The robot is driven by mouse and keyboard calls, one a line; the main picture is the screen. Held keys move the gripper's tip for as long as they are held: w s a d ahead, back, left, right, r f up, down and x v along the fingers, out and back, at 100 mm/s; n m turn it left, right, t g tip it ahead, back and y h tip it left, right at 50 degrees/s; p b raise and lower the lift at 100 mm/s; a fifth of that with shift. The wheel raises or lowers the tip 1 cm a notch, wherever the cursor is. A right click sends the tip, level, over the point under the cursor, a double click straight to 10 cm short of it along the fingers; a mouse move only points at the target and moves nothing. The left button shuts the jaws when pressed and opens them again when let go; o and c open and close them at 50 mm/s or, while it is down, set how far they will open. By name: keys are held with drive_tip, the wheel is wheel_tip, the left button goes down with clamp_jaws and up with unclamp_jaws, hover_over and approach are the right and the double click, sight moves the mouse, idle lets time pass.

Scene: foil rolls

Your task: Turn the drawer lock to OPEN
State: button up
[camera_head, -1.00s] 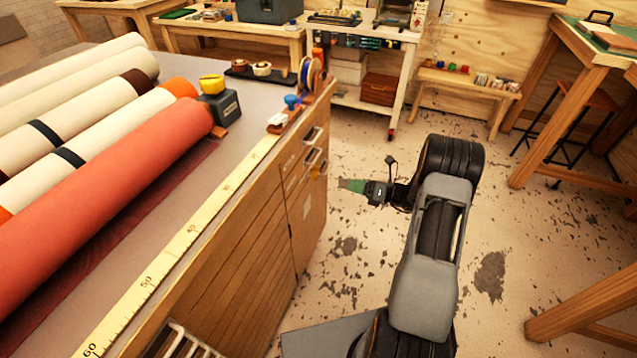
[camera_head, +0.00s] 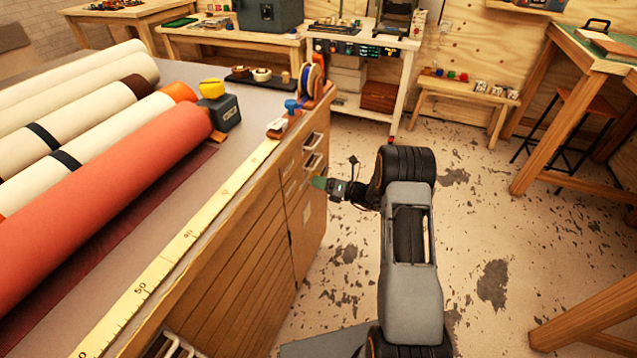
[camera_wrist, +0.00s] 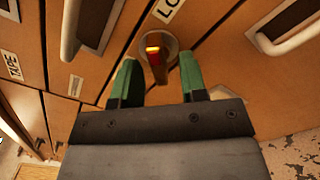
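The drawer lock (camera_wrist: 157,52) shows in the wrist view as a brown knob with a red and yellow mark, set in the wooden drawer front. A partly cut-off label starting "LO" (camera_wrist: 168,9) is above it. My gripper (camera_wrist: 162,76) is open, with its two green fingertips apart, one on each side of the lock's lower part. I cannot tell whether they touch it. In the head view my gripper (camera_head: 319,182) is close to the cabinet's drawer side (camera_head: 303,205); the lock cannot be made out there.
Metal drawer handles stick out left (camera_wrist: 72,30) and right (camera_wrist: 290,35) of the lock in the wrist view. A "TAPE" label (camera_wrist: 12,65) is at far left. Foil rolls (camera_head: 110,180) lie on the cabinet top. The floor (camera_head: 480,230) right of my arm is clear.

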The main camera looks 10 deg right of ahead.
drive_tip(key=shift+w+a, duration=0.2)
drive_tip(key=shift+a, duration=0.05)
clamp_jaws()
idle(0.3)
